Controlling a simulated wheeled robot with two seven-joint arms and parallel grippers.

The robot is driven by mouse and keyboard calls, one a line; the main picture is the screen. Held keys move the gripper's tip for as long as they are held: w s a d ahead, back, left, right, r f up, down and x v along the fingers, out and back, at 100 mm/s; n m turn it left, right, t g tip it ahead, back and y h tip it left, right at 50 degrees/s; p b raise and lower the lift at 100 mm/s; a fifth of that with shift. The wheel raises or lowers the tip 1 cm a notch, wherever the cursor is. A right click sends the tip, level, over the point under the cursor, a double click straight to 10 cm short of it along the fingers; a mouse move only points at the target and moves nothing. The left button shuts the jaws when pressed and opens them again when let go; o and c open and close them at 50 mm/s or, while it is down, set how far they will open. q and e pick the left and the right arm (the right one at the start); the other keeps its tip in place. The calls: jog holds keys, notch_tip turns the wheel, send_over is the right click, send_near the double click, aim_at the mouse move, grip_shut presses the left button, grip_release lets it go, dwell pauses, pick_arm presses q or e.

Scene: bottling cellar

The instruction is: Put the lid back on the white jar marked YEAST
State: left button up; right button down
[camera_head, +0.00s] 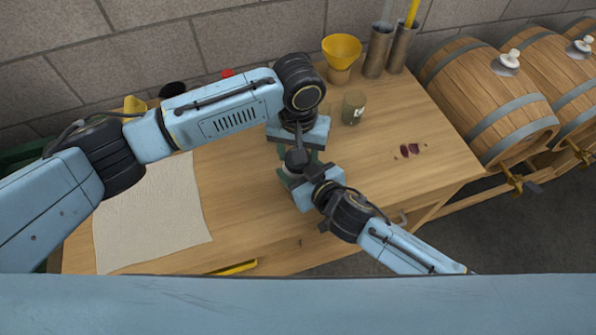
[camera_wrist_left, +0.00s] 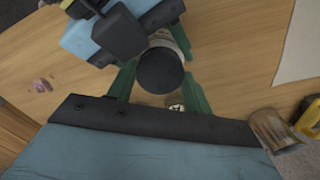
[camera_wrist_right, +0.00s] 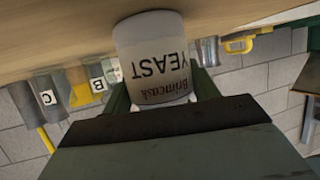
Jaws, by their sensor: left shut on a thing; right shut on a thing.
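The white jar marked YEAST (camera_wrist_right: 152,62) stands between the green fingers of my right gripper (camera_wrist_right: 163,88), which is shut on it. Its lettering is upside down in the right wrist view. In the left wrist view a strip of the jar (camera_wrist_left: 168,38) shows behind a round dark lid (camera_wrist_left: 160,72). My left gripper (camera_wrist_left: 158,84) is shut on this lid, one green finger on each side. The lid is over or against the jar's top; I cannot tell whether it is seated. In the head view my right gripper (camera_head: 291,174) is just below my left gripper, and both hide the jar.
A pale cloth (camera_head: 150,215) covers the table's left. A labelled greenish jar (camera_head: 353,107) stands close behind the grippers. A yellow funnel (camera_head: 341,48) and metal cylinders (camera_head: 376,52) stand at the back. Dark red stains (camera_head: 410,150) mark the clear right side.

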pick_arm(q)
jog(key=shift+m, duration=0.3)
jog(key=o, duration=1.1)
jog(key=shift+r, duration=2.25)
jog(key=shift+c, duration=0.4)
